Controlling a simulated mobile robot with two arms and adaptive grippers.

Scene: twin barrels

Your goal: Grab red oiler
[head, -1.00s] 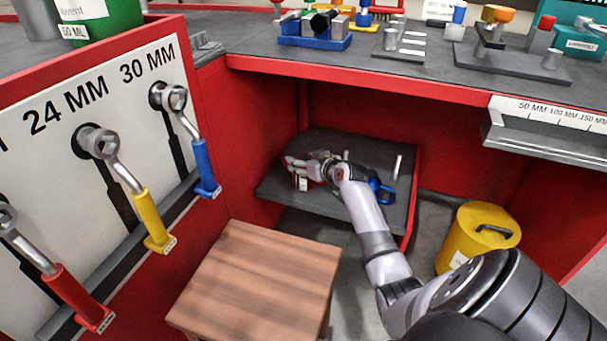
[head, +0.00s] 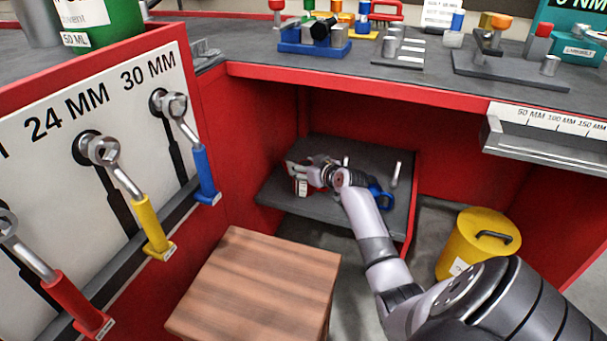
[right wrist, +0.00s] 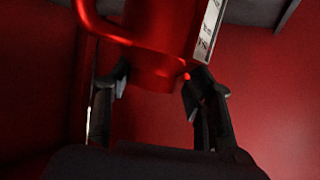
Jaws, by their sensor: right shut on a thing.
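The red oiler (right wrist: 155,45) fills the upper middle of the right wrist view. It has a curved handle on the left and a white label on the right; its top is cut off. The two dark fingers of my right gripper (right wrist: 155,88) are closed against its sides. In the head view the red oiler (head: 301,185) is a small red shape at the left end of the grey shelf (head: 275,199), partly hidden by my right gripper (head: 303,174). I cannot tell whether it touches the shelf. My left gripper is not in view.
A blue oiler-like thing (head: 383,199) stands on the shelf right of my arm. A wooden stool (head: 255,280) stands in front and a yellow bin (head: 478,240) to the right. Red walls and an overhead worktop (head: 370,82) enclose the shelf. Wrenches (head: 100,150) hang at left.

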